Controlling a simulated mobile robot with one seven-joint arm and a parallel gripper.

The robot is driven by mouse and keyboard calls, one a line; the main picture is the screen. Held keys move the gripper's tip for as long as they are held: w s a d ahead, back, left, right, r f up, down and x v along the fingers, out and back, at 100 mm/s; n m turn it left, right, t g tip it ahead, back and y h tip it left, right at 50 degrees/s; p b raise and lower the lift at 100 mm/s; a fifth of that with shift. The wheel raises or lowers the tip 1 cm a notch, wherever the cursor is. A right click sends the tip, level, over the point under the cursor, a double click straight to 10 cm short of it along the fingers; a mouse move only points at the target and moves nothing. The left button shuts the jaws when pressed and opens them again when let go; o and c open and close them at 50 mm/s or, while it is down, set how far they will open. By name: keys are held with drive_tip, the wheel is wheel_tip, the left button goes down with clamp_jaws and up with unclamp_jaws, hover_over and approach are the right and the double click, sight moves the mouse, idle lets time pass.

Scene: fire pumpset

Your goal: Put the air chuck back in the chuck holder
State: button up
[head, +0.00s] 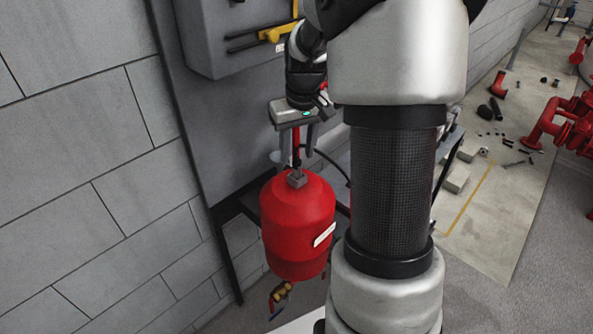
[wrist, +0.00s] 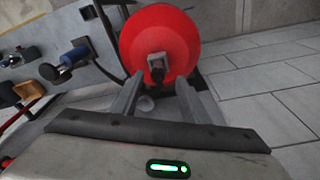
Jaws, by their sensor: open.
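My gripper (head: 298,150) is open above the top of a red tank (head: 297,225), its two fingers pointing down. The wrist view shows both fingers (wrist: 155,95) apart, with the red tank (wrist: 185,42) beyond them. A small grey block with a dark end (wrist: 157,64) is on the tank; in the head view, the grey block (head: 297,180) sits below the fingertips. A narrow red part shows between the fingers, but I cannot tell whether they touch it. I cannot identify the air chuck or the chuck holder for sure.
A blue cylindrical tool (wrist: 74,56) and an orange-brown item (wrist: 28,90) lie left in the wrist view. A grey wall box with a yellow tool (head: 277,33) is above my gripper. A black hose (head: 335,163) curves right of the fingers. A brass valve (head: 280,293) hangs under the tank.

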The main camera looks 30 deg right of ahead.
sight(297, 161)
drive_tip(key=shift+w+d+f, duration=0.1)
drive_tip(key=shift+w+f, duration=0.1)
drive_tip(key=shift+f, duration=0.7)
drive_tip(key=shift+w+d+f, duration=0.1)
drive_tip(key=shift+w+f, duration=0.1)
drive_tip(key=shift+f, duration=0.65)
drive_tip(key=shift+w+f, duration=0.2)
drive_tip(key=shift+f, duration=0.7)
drive_tip(key=shift+c, duration=0.3)
clamp_jaws()
